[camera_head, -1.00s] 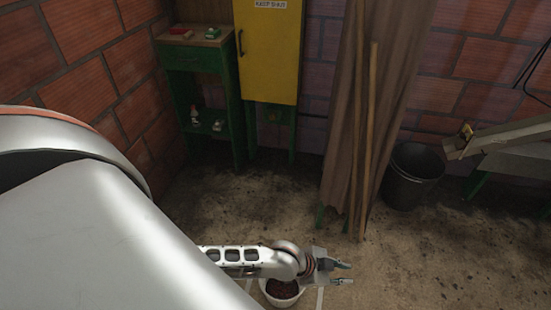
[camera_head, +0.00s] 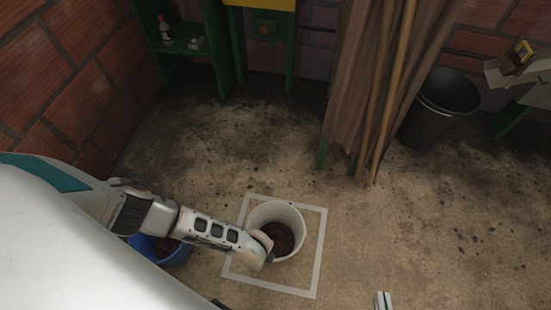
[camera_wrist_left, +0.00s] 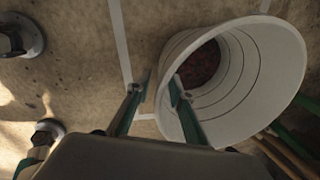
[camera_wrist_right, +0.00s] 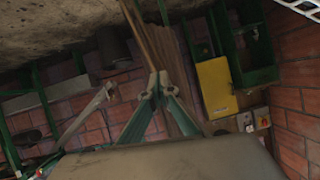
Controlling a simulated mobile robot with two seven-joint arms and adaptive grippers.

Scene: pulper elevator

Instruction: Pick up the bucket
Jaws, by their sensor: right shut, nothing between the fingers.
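The white bucket (camera_head: 290,218) stands on the floor inside a white painted square in the head view, with dark red contents (camera_head: 280,238). My left arm reaches in from the left and its wrist covers the bucket's left side; its gripper is hidden there. In the left wrist view the left gripper (camera_wrist_left: 160,78) is open, fingers apart at the near rim of the bucket (camera_wrist_left: 275,60), one outside and one over the mouth. Contact is unclear. My right gripper (camera_head: 383,300) shows only its tip at the bottom edge; in the right wrist view (camera_wrist_right: 158,82) its fingers are closed together, empty.
A blue bucket (camera_head: 178,256) with dark red contents stands left of the square, partly behind my arm. A black bin (camera_head: 438,112), a brown curtain (camera_head: 352,85) and wooden poles (camera_head: 396,95) stand at the back. Floor right of the square is clear.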

